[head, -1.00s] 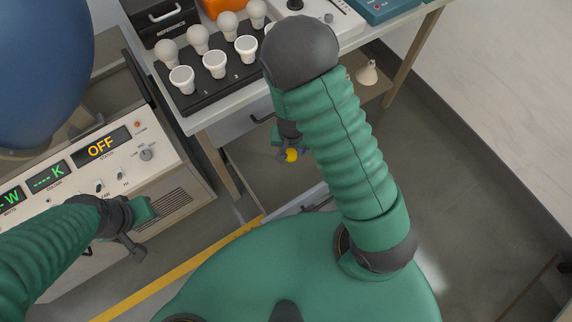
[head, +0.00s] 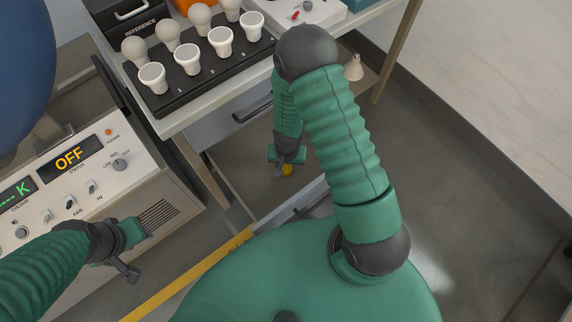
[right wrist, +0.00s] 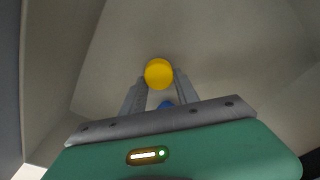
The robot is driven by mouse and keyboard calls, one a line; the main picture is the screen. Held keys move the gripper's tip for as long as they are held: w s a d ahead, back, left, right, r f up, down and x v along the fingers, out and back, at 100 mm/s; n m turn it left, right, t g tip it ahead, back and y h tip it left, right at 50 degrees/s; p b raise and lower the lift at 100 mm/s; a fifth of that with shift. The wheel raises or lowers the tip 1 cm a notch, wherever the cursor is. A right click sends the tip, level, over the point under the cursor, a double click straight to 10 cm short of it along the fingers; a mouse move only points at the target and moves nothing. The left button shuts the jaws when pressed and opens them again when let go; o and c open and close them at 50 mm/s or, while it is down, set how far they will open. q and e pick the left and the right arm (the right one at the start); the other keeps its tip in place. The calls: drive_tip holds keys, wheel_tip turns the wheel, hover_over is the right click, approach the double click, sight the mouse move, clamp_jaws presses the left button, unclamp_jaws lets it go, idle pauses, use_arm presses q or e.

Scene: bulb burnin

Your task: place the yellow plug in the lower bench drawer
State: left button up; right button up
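The yellow plug (head: 287,170) shows at the tip of my right gripper (head: 284,167) in the head view, over the open lower bench drawer (head: 235,178). In the right wrist view the round yellow plug (right wrist: 158,73) sits between the two fingertips, which close on its sides. Pale drawer walls and floor surround it there; I cannot tell whether the plug touches the floor. A small blue thing (right wrist: 165,104) shows between the fingers, partly hidden. My left gripper (head: 127,262) hangs empty before the control panel; its finger gap is unclear.
The upper bench drawer (head: 235,112) is shut. On the bench a black rack (head: 175,98) holds several white bulbs. The control panel (head: 100,170) with an OFF display stands at left. A white cone-shaped thing (head: 353,68) is on the shelf at right.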

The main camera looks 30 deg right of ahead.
drive_tip(key=o, duration=0.4)
drive_tip(key=shift+d, duration=0.15)
drive_tip(key=shift+o, duration=0.2)
drive_tip(key=shift+a, duration=0.25)
drive_tip(key=shift+r, duration=0.35)
use_arm(q)
drive_tip(key=p+v, duration=0.3)
drive_tip(key=w+p+v, duration=0.1)
drive_tip(key=p+v, duration=0.1)
drive_tip(key=p, duration=0.1)
drive_tip(key=shift+r, duration=0.55)
use_arm(e)
drive_tip(key=s+a+r+n, duration=0.1)
drive_tip(key=r+n, duration=0.1)
drive_tip(key=r, duration=0.7)
drive_tip(key=s+a+r+n+t, duration=0.1)
drive_tip(key=s+a+r+n, duration=0.1)
drive_tip(key=r, duration=0.7)
drive_tip(key=s+a+r+n, duration=0.2)
drive_tip(key=r+n, duration=0.1)
drive_tip(key=r, duration=0.7)
drive_tip(key=shift+n+t, duration=0.3)
drive_tip(key=shift+t, duration=0.1)
